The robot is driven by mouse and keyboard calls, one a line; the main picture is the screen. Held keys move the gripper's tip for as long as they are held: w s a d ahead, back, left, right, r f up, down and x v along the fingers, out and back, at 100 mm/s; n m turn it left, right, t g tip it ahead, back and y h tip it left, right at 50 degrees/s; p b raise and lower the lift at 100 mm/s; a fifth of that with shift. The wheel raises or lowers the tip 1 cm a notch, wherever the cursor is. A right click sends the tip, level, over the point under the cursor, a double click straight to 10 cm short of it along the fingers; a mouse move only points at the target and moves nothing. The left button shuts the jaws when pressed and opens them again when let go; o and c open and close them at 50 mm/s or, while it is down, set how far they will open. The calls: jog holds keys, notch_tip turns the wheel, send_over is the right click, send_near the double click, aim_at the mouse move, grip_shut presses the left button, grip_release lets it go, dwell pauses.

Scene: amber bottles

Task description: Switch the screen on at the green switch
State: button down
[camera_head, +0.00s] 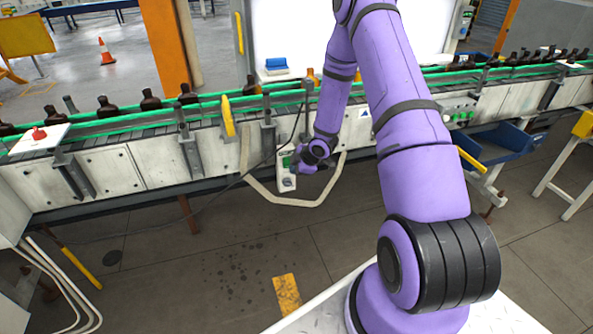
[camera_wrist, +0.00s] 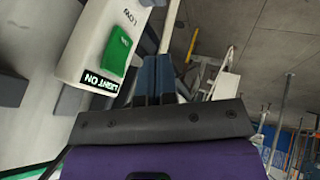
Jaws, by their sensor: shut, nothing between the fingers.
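The green switch (camera_wrist: 117,52) sits on a white control box (camera_wrist: 88,45) in the wrist view, beside a black label reading "LIGHT ON". In the head view the box (camera_head: 287,184) hangs at the front of the conveyor, with a bit of the green (camera_head: 286,160) showing. My gripper (camera_wrist: 157,75) is shut and empty, its fingers just right of the switch in the wrist view. I cannot tell whether they touch it. In the head view my gripper (camera_head: 298,163) is at the box's upper part. A large bright white panel (camera_head: 290,25) stands behind the conveyor; I cannot tell if it is the screen.
The conveyor (camera_head: 130,118) with green rails carries several amber bottles (camera_head: 150,100). A pale bent guard bar (camera_head: 315,203) surrounds the box, and a dark cable (camera_head: 235,183) runs near it. A blue bin (camera_head: 497,145) is at right. The floor in front is mostly clear.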

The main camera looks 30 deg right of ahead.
jog(key=s+v, duration=0.1)
jog(key=v, duration=0.8)
jog(key=shift+a+f, duration=0.2)
jog(key=shift+f, duration=0.1)
